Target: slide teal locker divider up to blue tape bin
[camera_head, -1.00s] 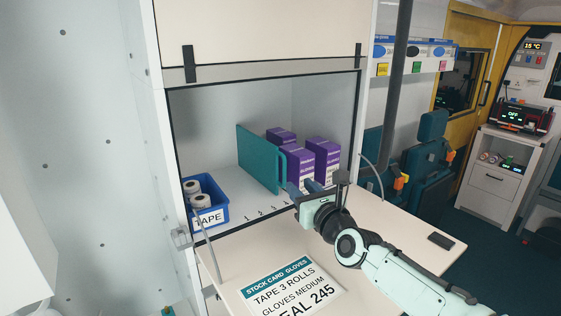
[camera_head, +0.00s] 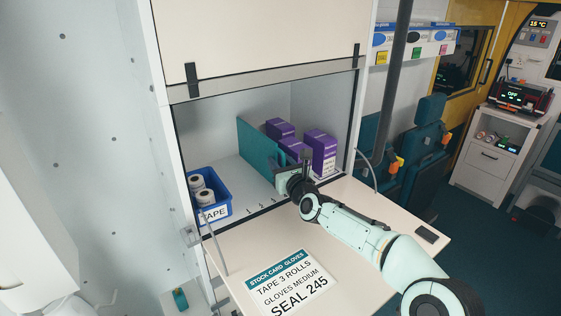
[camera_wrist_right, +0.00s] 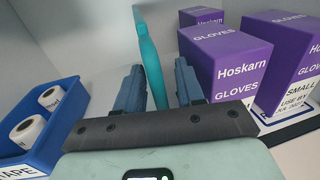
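The teal locker divider (camera_head: 258,150) stands upright inside the locker, between the blue tape bin and the purple glove boxes. The blue tape bin (camera_head: 228,194) holds rolls of tape at the left end of the shelf, with bare shelf between it and the divider. My right gripper (camera_head: 283,177) reaches in at the divider's front edge. In the right wrist view, the fingers (camera_wrist_right: 158,88) are open, one on each side of the divider (camera_wrist_right: 149,55), with a visible gap at the right finger. Contact at the left finger is unclear. My left gripper is not in view.
Purple glove boxes (camera_head: 319,152) stand close to the right of the divider and my right finger. Numbered marks run along the shelf's front edge. A stock card (camera_head: 290,284) lies on the fold-down table. A thin stay (camera_head: 214,245) stands at the opening's left side.

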